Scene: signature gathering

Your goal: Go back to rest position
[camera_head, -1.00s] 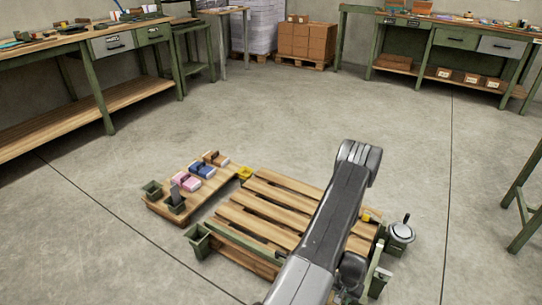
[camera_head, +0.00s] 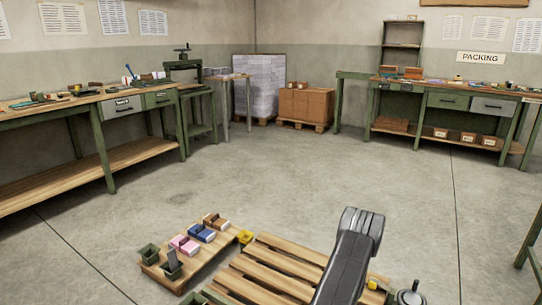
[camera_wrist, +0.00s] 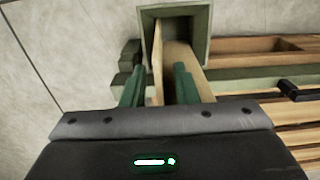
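My arm (camera_head: 345,265) reaches up from the bottom of the head view, over a slatted wooden deck (camera_head: 262,268). The gripper itself is hidden in the head view. In the wrist view my gripper (camera_wrist: 158,84) shows two green fingers standing apart.
A small wooden board (camera_head: 205,258) carries pink, blue and brown items and small green bins. A lidded grey pot (camera_head: 410,296) stands right of the arm. Workbenches line the left (camera_head: 60,112) and right (camera_head: 425,95). Stacked cartons (camera_head: 305,106) stand at the back. The middle floor is clear.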

